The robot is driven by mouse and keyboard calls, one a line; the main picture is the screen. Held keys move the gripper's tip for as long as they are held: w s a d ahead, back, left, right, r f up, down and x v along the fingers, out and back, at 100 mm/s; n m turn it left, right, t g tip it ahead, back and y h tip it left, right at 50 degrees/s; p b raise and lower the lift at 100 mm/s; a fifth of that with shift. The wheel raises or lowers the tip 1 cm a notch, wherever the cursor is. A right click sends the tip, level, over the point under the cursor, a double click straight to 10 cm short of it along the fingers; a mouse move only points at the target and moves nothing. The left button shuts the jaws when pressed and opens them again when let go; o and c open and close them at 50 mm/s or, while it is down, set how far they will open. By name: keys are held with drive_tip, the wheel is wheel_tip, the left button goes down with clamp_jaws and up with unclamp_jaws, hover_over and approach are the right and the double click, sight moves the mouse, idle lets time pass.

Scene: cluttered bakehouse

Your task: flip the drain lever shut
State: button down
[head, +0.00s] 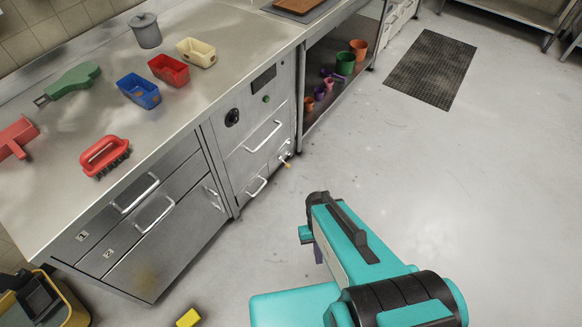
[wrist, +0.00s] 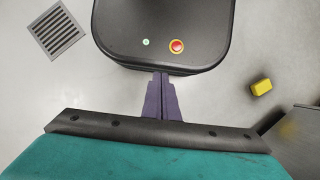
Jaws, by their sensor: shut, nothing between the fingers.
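What looks like the drain lever (head: 286,162) is a small pale handle with a yellowish tip. It sticks out low on the front of the steel cabinet (head: 238,160), near its right edge, in the head view. Its exact position, open or shut, is too small to tell. My gripper (head: 318,254) is partly hidden behind my teal arm in the head view, out over the floor and well apart from the lever. In the wrist view, the purple fingers of my gripper (wrist: 160,76) are together and empty, pointing toward my own black base. The lever is not in the wrist view.
The steel counter (head: 225,60) holds red, blue and cream tubs and a red brush (head: 105,156). A yellow block (head: 188,318) lies on the floor, also in the wrist view (wrist: 261,87). A floor grate (wrist: 57,31) is at upper left there.

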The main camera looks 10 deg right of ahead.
drive_tip(key=s+r+p, duration=0.3)
drive_tip(key=r+p, duration=0.2)
drive_tip(key=p, duration=0.1)
drive_tip(key=shift+s+r+g, duration=0.2)
drive_tip(key=shift+r+g, duration=0.1)
drive_tip(key=shift+r, duration=0.1)
drive_tip(key=shift+a, duration=0.1)
